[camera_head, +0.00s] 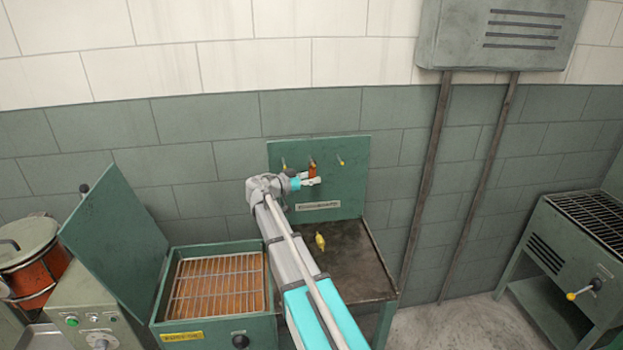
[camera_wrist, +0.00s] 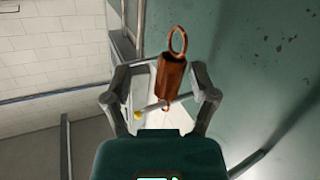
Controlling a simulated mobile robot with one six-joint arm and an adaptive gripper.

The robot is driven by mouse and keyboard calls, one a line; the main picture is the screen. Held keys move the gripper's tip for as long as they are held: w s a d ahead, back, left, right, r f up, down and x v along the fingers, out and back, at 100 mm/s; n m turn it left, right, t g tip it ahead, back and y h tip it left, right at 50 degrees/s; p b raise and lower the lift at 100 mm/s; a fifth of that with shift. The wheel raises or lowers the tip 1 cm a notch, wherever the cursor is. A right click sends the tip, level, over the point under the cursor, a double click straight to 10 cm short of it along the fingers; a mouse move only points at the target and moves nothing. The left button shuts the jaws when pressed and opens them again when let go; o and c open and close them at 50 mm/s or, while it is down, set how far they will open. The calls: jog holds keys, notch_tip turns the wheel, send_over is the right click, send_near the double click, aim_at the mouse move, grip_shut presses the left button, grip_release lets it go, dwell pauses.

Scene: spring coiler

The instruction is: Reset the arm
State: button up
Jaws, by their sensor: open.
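My gripper (camera_head: 308,182) is at the end of my arm, in front of the green upright panel. In the wrist view my gripper (camera_wrist: 162,103) has its two fingers spread wide apart. A copper-brown coil spring (camera_head: 312,171) with a loop at its end is at the middle of the panel. In the wrist view the spring (camera_wrist: 172,80) appears between and beyond the open fingers, with clear gaps on both sides. It seems to hang on a peg of the panel, but the peg's hold is hidden.
The panel (camera_head: 355,190) carries yellow-tipped pegs at left and right. It stands behind a dark worktop (camera_head: 350,265) with a small yellow object (camera_head: 320,241). An open green box with a wire rack (camera_head: 215,285) is left. A grated bench (camera_head: 590,220) stands far right; floor between is free.

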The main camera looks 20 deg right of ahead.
jog(key=shift+w+r, duration=0.15)
jog(key=shift+w, duration=0.25)
jog(key=s+a+f+n+y, duration=0.3)
jog(key=s+a+f+y, duration=0.1)
jog(key=s+a+f, duration=0.1)
jog(key=s+a+f+n+g+y, duration=0.1)
jog(key=s+a+f+n+y, duration=0.3)
jog(key=s, duration=0.4)
jog(key=s+a+f+n+y, duration=0.3)
jog(key=s+a+f+y, duration=0.2)
jog(key=s+a+f, duration=0.1)
jog(key=shift+s+a+f+n, duration=0.2)
jog(key=shift+a+f+n, duration=0.15)
jog(key=shift+f, duration=0.2)
jog(key=s+a+n+y, duration=0.1)
jog(key=a, duration=0.1)
jog(key=s+a+n+y, duration=0.1)
jog(key=s+a, duration=0.1)
jog(key=s+a+f+n+y, duration=0.1)
jog(key=s+a, duration=0.1)
jog(key=shift+a+g+y, duration=0.25)
jog(key=shift+g+y, duration=0.15)
jog(key=s, duration=0.2)
jog(key=shift+s+g, duration=0.4)
